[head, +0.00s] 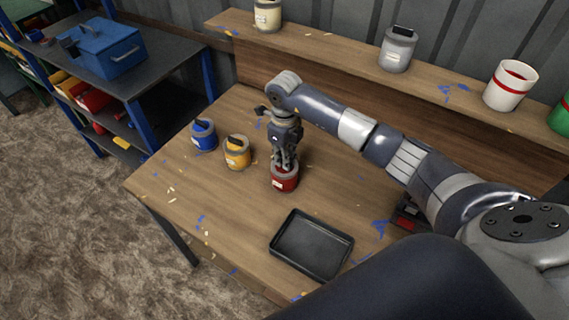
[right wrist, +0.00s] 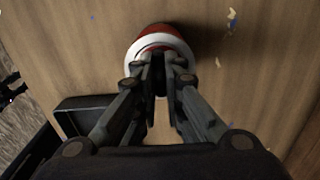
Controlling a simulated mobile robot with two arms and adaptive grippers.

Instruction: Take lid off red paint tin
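The red paint tin (head: 285,178) stands upright on the wooden workbench, its pale rim and top partly hidden by my right gripper. In the right wrist view the tin (right wrist: 165,35) shows a red side and a white ring. My right gripper (head: 284,162) points down onto the tin's top. In the right wrist view its fingers close in on a dark upright lid handle (right wrist: 157,76) and appear shut on it. The lid appears seated on the tin, though the fingers cover most of it. My left gripper is not in view.
A blue tin (head: 203,136) and a yellow tin (head: 237,153) stand left of the red one. A black tray (head: 312,246) lies in front. More tins, including a grey one (head: 397,50), stand on the back shelf. Bench space between the red tin and tray is clear.

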